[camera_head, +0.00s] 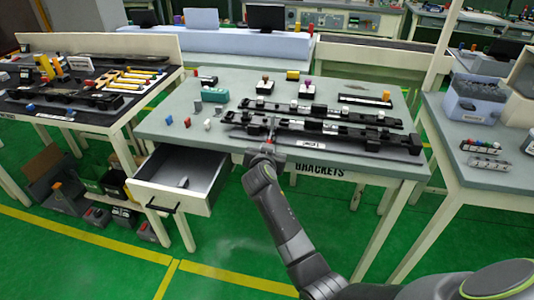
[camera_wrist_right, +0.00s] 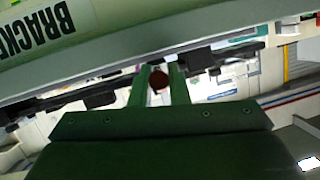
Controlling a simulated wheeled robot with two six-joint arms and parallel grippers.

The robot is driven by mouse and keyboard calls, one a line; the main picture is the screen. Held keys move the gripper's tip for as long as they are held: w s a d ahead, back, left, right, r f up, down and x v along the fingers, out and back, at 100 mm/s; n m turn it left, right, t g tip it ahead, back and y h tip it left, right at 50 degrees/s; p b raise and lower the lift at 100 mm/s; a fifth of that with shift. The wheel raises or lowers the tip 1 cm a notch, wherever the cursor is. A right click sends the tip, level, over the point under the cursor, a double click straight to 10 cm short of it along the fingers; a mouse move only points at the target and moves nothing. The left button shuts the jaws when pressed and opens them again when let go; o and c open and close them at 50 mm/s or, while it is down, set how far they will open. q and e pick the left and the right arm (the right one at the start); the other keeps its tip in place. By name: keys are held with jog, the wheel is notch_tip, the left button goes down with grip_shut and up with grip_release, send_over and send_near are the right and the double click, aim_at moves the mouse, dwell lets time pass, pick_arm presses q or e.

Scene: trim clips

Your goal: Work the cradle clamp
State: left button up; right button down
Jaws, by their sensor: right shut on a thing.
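A long black cradle (camera_head: 372,143) with silver parts lies along the front of the grey-green table, and a second one (camera_head: 385,121) lies behind it. My right arm reaches up from the bottom right. My right gripper (camera_head: 268,147) is at the front cradle's left part, at the table's front edge. In the right wrist view the two fingers of this gripper (camera_wrist_right: 160,82) are closed around a dark red round knob (camera_wrist_right: 158,80). The knob's base and the clamp's position are hidden or too small to tell. My left gripper is not in view.
An open, pulled-out drawer (camera_head: 160,193) juts out at the table's front left. Small coloured blocks and a grey-green block (camera_head: 214,95) stand left of the cradles. A side table with a blue-grey bin (camera_head: 474,98) is at the right.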

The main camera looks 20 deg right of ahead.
jog(key=shift+r, duration=0.1)
jog(key=c, duration=1.4)
grip_release()
